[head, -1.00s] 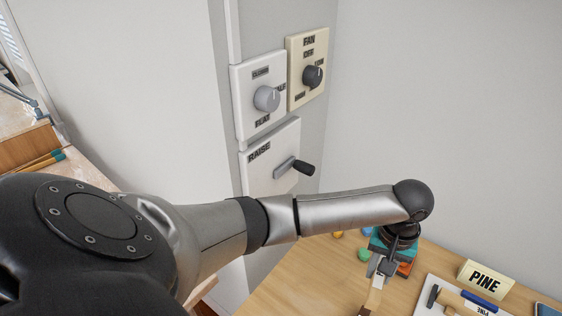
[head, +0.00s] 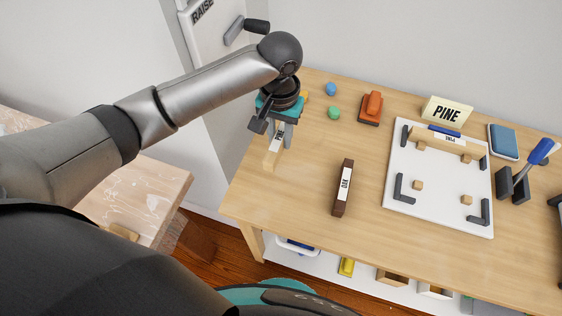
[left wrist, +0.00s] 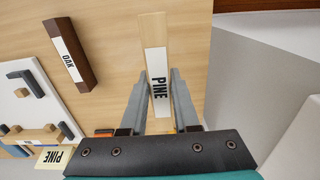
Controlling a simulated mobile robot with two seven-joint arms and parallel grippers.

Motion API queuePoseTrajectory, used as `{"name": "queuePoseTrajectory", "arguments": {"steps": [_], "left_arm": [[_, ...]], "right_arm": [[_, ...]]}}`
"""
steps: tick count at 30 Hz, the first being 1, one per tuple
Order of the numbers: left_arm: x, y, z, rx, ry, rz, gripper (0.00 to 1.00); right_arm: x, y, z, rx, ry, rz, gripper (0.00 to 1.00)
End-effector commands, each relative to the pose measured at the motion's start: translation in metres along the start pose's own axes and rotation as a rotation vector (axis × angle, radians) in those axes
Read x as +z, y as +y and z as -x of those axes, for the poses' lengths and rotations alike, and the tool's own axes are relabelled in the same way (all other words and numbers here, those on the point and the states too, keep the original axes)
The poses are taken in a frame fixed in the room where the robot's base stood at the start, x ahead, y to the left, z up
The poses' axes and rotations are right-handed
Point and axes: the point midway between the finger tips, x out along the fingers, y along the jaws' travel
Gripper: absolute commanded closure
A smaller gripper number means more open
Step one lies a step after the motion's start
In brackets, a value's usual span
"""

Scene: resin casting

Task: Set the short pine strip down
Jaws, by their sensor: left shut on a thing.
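A short pale pine strip (head: 272,155) with a white PINE label is at the left end of the wooden table. My left gripper (head: 281,132) is shut on it from above. In the left wrist view the strip (left wrist: 155,35) lies between the two grey fingers of the gripper (left wrist: 158,80), and its far end sticks out past them. I cannot tell whether its underside touches the table. Another pine strip (head: 451,143) with a PINE label lies along the back of the white board (head: 440,205). My right gripper is not in view.
A dark OAK strip (head: 343,188) lies to the right on the table (head: 300,200). Blue and green balls (head: 333,112), an orange block (head: 371,107) and a PINE sign (head: 447,109) stand behind. The table's left edge is close to the held strip. Bare wood lies between it and the oak.

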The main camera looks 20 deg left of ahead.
Motion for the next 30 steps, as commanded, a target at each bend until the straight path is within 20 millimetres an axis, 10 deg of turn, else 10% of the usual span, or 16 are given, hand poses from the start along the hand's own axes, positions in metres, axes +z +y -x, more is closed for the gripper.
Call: {"name": "queuePoseTrajectory", "arguments": {"steps": [19, 30], "left_arm": [[0.0, 0.0, -0.091, -0.001, 0.0, 0.002, 1.0], [0.0, 0.001, -0.096, 0.001, 0.001, 0.001, 1.0]], "right_arm": [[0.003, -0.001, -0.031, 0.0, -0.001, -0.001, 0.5], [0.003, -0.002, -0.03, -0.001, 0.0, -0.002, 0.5]]}}
